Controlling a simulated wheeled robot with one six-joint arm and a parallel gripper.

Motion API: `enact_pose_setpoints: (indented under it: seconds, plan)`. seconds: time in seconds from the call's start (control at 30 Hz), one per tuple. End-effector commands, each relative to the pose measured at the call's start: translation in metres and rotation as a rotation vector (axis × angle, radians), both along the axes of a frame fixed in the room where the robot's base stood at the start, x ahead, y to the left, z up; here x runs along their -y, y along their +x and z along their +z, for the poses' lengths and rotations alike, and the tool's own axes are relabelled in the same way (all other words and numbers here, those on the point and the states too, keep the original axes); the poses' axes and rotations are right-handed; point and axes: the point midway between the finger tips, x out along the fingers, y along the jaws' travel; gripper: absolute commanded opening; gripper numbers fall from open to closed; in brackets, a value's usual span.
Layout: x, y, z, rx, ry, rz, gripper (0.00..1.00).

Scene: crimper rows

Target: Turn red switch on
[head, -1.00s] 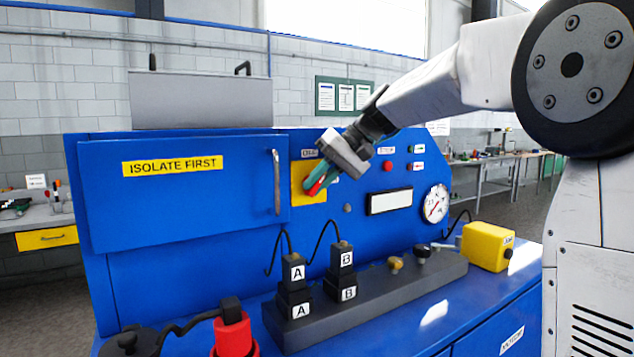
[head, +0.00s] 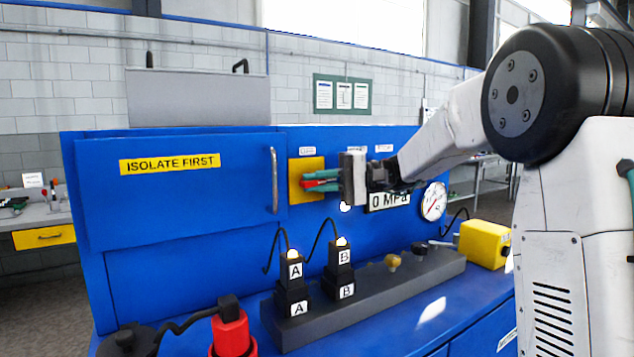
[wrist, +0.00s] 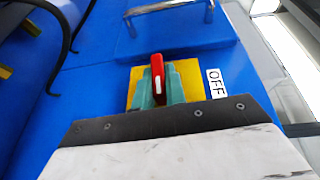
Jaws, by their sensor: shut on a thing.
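The red switch (head: 318,183) sits on a yellow plate (head: 306,164) on the blue panel, right of the cabinet door. My gripper (head: 312,181) reaches it from the right, its teal fingers closed on the handle. In the wrist view, the red switch (wrist: 157,66) has a white mark and stands between the fingers of my gripper (wrist: 159,85). An OFF label (wrist: 216,84) shows beside the yellow plate. The handle lies about level in the head view. My gripper partly hides the switch and the buttons behind it.
Plugs A (head: 291,270) and B (head: 340,256) show lit tops. A display (head: 390,200) reads 0 MPa, partly covered by my arm. A gauge (head: 433,201), a yellow box (head: 484,243) and a red plug (head: 232,332) are nearby. The door handle (head: 275,180) is close left.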

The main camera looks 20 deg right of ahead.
Motion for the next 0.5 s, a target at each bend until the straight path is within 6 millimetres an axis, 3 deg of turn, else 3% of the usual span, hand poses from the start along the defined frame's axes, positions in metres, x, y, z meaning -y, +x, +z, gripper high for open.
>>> enact_pose_setpoints:
  seconds: [0.5]
  plan:
    - [-0.0003,-0.0002,-0.0007,-0.019,0.094,0.001,0.00]
